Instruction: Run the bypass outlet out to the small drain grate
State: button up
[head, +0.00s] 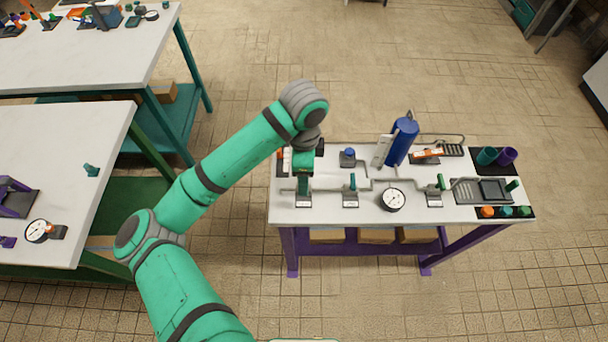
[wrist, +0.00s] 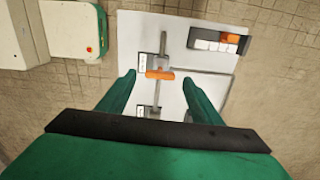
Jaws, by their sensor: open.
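My gripper (head: 303,163) is over the left end of the white pipe bench (head: 330,212). In the wrist view, my gripper (wrist: 158,77) is open, with an orange handle (wrist: 160,75) on a grey pipe between the fingertips in the picture. I cannot tell whether the fingers reach its height; nothing is held. A small dark slotted grate (head: 452,150) lies at the bench's back right, beside an orange-and-white piece (head: 427,154) and a thin curved pipe. A larger grey grated tray (head: 480,191) is at right. I cannot tell which pipe end is the bypass outlet.
A tall blue cylinder (head: 402,141), a round gauge (head: 393,199) and green-handled valves (head: 352,182) stand on the bench. Teal and purple cups (head: 487,156) are at the back right corner. Another white table (head: 55,140) is at left. Tiled floor lies between.

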notch_tip(320, 180, up, 9)
dwell(0.3)
